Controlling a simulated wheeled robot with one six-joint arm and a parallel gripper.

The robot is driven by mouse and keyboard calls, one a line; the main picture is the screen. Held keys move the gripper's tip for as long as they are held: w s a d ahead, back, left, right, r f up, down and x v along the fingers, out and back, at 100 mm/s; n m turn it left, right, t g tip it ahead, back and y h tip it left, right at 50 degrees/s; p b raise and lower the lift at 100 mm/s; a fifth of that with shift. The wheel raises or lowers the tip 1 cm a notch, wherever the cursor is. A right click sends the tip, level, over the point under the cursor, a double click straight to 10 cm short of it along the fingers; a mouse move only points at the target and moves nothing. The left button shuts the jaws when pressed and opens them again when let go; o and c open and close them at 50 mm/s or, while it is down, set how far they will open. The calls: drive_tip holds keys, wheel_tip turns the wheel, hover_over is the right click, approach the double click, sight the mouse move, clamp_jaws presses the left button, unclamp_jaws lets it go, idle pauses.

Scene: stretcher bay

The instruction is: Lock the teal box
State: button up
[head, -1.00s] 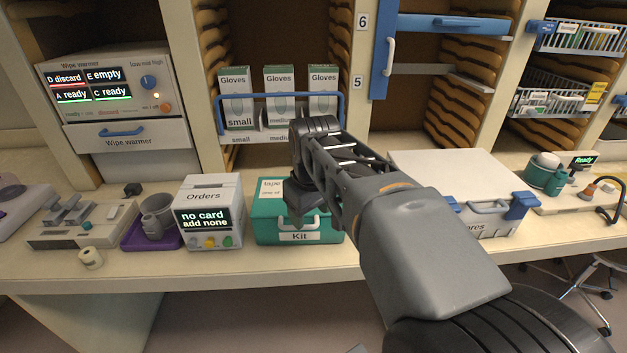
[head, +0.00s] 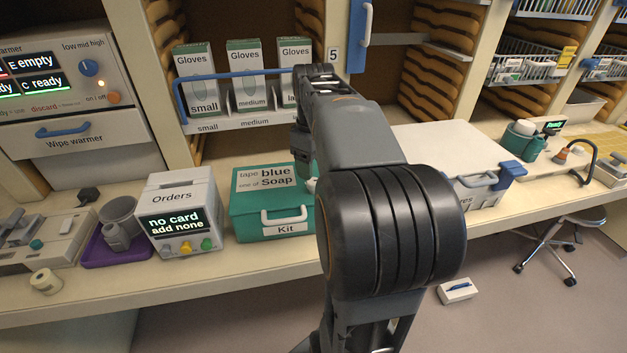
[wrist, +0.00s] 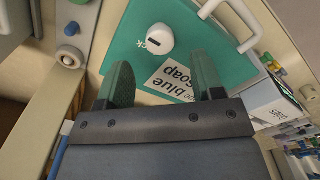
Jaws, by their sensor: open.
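The teal box (head: 262,222), marked Kit, stands shut on the counter, with a white front handle and a paper label on its lid. In the wrist view the teal lid (wrist: 120,40) carries a round white knob (wrist: 159,38) with a dark slot, beside partly hidden lettering that ends in "ck". In the head view my arm hides the box's right end and most of my gripper. In the wrist view my gripper (wrist: 163,72) is open and empty, its two fingers over the lid. The knob lies just beyond the fingertips, roughly between them; contact is not visible.
The Orders box (head: 180,212) stands close left of the teal box. A glove rack (head: 240,115) with a blue rail is behind it. A white-lidded bin (head: 450,150) stands to the right. The counter's front edge (head: 200,292) runs below.

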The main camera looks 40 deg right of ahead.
drive_tip(key=shift+f, duration=2.35)
drive_tip(key=c, duration=0.9)
drive_tip(key=shift+c, duration=0.2)
